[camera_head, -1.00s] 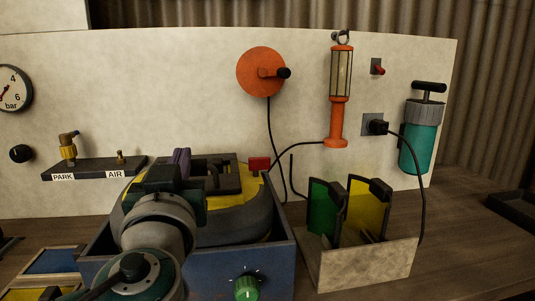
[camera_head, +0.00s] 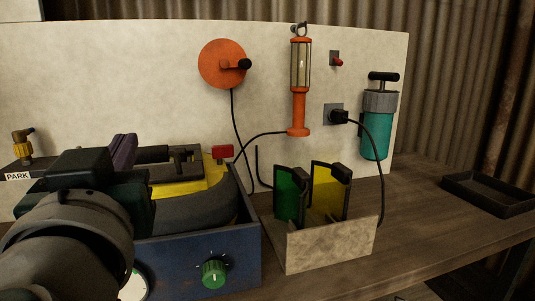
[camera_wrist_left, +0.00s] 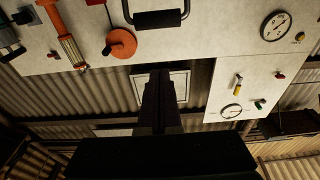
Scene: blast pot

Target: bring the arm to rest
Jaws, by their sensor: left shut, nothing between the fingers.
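My left arm comes in at the lower left of the head view, in front of the blue box. My left gripper (camera_head: 123,150) shows there as dark purple fingers beyond the wrist, over the box. In the left wrist view the gripper's fingers (camera_wrist_left: 160,78) are together, with nothing between them. The fingers point toward the wall side, and the wrist hides part of the box and the things behind it. My right gripper is not in view.
The blue box (camera_head: 205,250) has a green knob (camera_head: 214,273). A holder (camera_head: 325,248) with green and yellow plates stands right of it. An orange lamp (camera_head: 299,95), crank disc (camera_head: 222,64) and teal canister (camera_head: 376,135) are on the panel. A black tray (camera_head: 488,193) lies right; bench between is clear.

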